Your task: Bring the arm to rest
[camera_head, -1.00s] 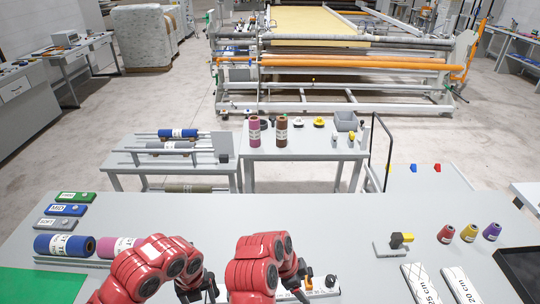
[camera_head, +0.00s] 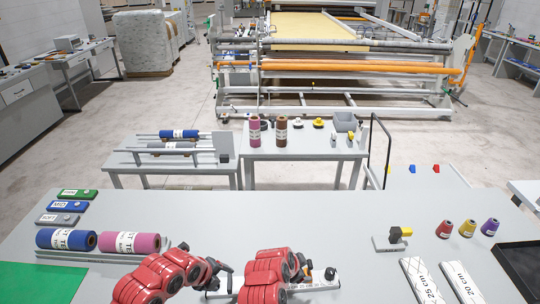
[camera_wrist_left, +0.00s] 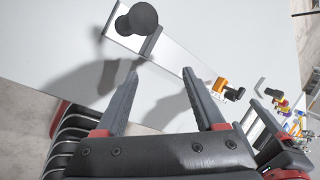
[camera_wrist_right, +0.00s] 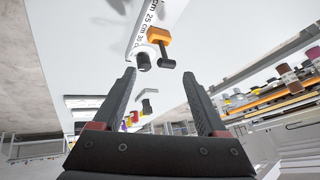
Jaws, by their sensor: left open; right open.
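Both of my red arms are low at the front edge of the grey table. My left gripper (camera_head: 220,268) is at the front middle of the table, and it shows open and empty in the left wrist view (camera_wrist_left: 168,98). A pale bar with a black knob (camera_wrist_left: 137,20) lies beyond its fingertips, apart from them. My right gripper (camera_head: 302,266) is just to the right, partly hidden by its arm. The right wrist view shows it open and empty (camera_wrist_right: 160,82), with an orange-and-black piece (camera_wrist_right: 159,40) on a marked ruler bar (camera_wrist_right: 146,22) beyond the fingers.
A blue roll (camera_head: 60,239) and a pink roll (camera_head: 122,242) lie on the left of the table (camera_head: 220,215). A black-and-yellow tool (camera_head: 393,240), several thread cones (camera_head: 468,228) and white rulers (camera_head: 423,282) are on the right. The table's middle is clear.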

